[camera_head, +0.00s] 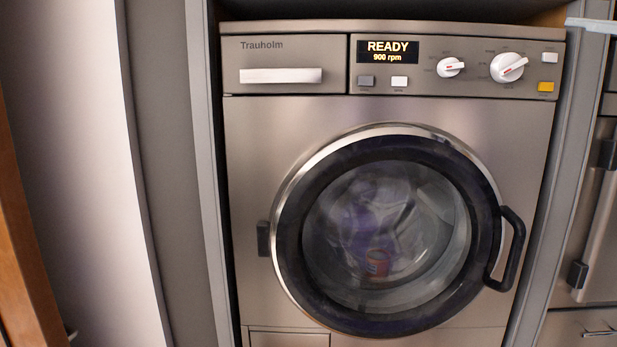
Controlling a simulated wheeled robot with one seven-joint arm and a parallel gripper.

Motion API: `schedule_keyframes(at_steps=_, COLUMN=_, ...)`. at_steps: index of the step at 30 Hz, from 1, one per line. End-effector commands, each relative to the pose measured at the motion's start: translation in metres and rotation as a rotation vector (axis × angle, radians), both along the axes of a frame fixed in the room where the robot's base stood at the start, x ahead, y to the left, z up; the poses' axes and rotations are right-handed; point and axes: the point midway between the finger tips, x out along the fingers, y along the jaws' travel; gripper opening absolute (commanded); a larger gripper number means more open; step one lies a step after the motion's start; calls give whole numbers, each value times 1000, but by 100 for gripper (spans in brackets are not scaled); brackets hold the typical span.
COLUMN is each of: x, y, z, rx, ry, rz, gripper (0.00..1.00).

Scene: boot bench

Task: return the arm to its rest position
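My gripper does not show clearly in the head view, and I see no fingertips. A pale, thin piece (592,24) enters at the top right edge; I cannot tell whether it is part of my arm or a thing of the place. The washing machine (250,170), marked Trauholm, stands in the middle. Its round door (290,225) is shut, with a black handle (513,250) at the right. Its display (388,51) reads READY and 900 rpm. Purple and white items show blurred behind the glass, with a small red item low inside.
A closed drawer (280,76), two dials (507,67) and several small buttons line the machine's top panel. Grey cabinet sides (207,150) frame the machine closely. Another unit with a bar handle (597,220) stands at the right. A brown wooden edge (20,240) shows at the far left.

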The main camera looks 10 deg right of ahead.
Motion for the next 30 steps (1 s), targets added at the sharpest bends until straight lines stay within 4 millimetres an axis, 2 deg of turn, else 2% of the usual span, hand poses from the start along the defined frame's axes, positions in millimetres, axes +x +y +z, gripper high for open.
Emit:
schedule_keyframes(at_steps=5, x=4, y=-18, z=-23, rx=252, ry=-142, rz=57, gripper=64)
schedule_keyframes(at_steps=8, x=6, y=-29, z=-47, rx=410, ry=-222, rz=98, gripper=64)
schedule_keyframes(at_steps=16, x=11, y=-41, z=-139, rx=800, ry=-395, rz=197, gripper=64)
schedule_keyframes(at_steps=23, x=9, y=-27, z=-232, rx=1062, ry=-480, rz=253, gripper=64)
schedule_keyframes(at_steps=30, x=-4, y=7, z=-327, rx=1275, ry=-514, rz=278, gripper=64)
